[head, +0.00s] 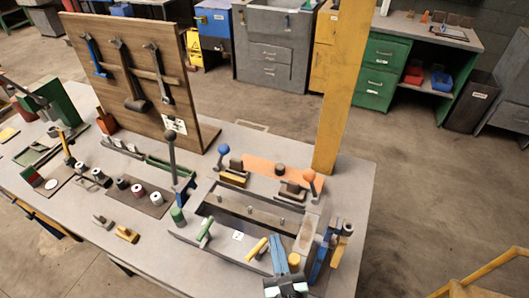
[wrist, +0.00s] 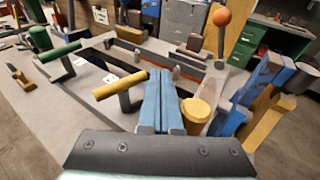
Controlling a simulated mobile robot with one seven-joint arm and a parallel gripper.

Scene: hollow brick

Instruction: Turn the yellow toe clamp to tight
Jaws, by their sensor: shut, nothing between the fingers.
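The yellow toe clamp (head: 257,248) has a yellow bar handle crossing a dark stem, at the front edge of the grey fixture (head: 185,240). In the wrist view the yellow clamp handle (wrist: 121,85) lies left of my fingers, slanting up to the right, and its stem goes down beside them. My gripper (head: 276,240) has two blue fingers pressed together with nothing between them. In the wrist view my gripper (wrist: 158,76) points over the fixture, just right of the handle; I cannot tell whether they touch.
A green T-handled clamp (head: 205,229) stands left of the yellow one. A yellow round knob (wrist: 197,109) is close to the right of my fingers. Blue and yellow upright parts (head: 325,250) stand further right. An orange-ball lever (head: 309,176) rises behind. Bare table lies at front left.

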